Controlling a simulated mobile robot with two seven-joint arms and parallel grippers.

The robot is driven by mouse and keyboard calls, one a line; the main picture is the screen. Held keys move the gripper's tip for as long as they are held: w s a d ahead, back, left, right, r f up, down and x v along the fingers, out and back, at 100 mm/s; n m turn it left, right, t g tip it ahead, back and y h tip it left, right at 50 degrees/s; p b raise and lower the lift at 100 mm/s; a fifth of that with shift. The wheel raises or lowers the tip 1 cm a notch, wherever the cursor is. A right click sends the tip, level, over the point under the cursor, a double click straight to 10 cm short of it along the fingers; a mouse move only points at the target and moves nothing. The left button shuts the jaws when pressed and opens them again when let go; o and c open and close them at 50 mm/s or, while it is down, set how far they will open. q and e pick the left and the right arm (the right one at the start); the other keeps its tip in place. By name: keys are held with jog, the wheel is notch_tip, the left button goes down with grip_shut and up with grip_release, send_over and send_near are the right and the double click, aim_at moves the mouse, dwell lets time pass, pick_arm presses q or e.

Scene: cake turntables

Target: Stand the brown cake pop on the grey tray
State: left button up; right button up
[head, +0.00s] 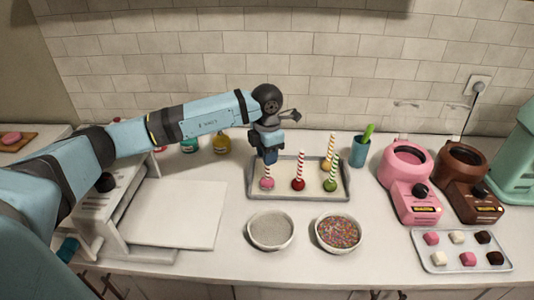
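The grey tray (342,197) lies at the middle of the counter with several cake pops standing on it, striped sticks up. A pink pop (267,184) is at its front left, a dark red pop (298,185) in the middle and a green pop (331,186) at the right. No clearly brown pop shows.
Two bowls, one grey-filled (270,231) and one of coloured sprinkles (338,233), stand in front of the tray. A pink melting pot (410,180) and a brown one (464,180) stand right, behind a tray of cubes (440,267). A teal cup (359,152) is behind.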

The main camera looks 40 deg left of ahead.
pick_arm(q)
jog(key=shift+o, duration=0.8)
jog(key=shift+r, duration=0.15)
notch_tip(320, 180, up, 14)
jog(key=shift+f+b, duration=0.2)
jog(key=shift+b, duration=0.25)
